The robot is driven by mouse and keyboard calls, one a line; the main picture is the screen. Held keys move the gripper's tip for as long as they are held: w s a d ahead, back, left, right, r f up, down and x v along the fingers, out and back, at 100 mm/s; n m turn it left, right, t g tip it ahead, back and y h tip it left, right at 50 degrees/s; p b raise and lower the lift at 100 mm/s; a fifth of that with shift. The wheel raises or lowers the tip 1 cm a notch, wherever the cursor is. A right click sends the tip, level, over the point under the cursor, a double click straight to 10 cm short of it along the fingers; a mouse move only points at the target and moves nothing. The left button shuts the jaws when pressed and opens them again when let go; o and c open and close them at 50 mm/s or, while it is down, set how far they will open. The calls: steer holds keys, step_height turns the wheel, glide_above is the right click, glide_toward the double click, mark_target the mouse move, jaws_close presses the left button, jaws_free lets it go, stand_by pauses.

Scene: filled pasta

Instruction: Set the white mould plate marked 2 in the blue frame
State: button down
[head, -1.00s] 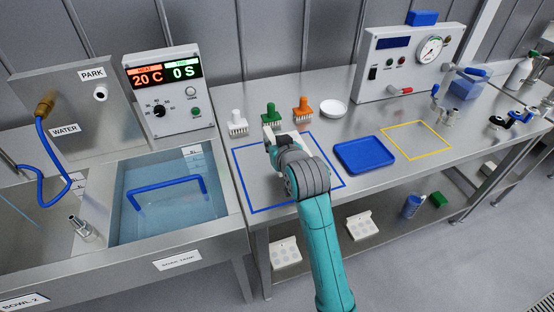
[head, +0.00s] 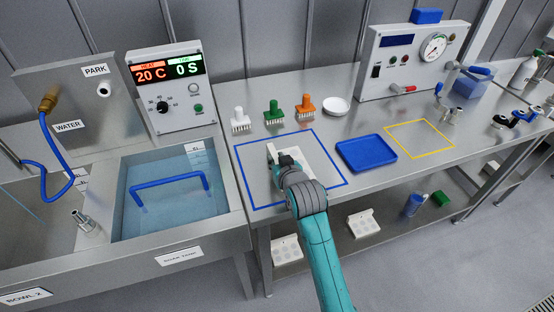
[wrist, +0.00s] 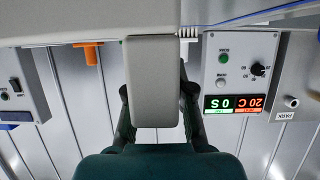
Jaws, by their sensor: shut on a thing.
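The white mould plate (head: 298,157) is in my gripper (head: 284,160), within the outline of the blue frame (head: 243,176) on the steel bench. My gripper and arm hide part of the plate. I cannot tell whether it touches the bench, and no number is readable on it. In the wrist view my gripper (wrist: 156,95) has its fingers on either side of a pale block-like part of the plate (wrist: 152,80), and the plate's broad pale face spans the top.
White (head: 239,121), green (head: 273,113) and orange (head: 305,107) brushes and a white dish (head: 336,106) stand behind the frame. A blue tray (head: 366,155) is to its right, beside a yellow outline (head: 420,139). A water tank (head: 170,205) is left. More white plates (head: 286,250) lie on the lower shelf.

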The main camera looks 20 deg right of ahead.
steer(key=c, duration=1)
jaws_free()
steer(key=shift+r, duration=0.1)
steer(key=v, duration=1.2)
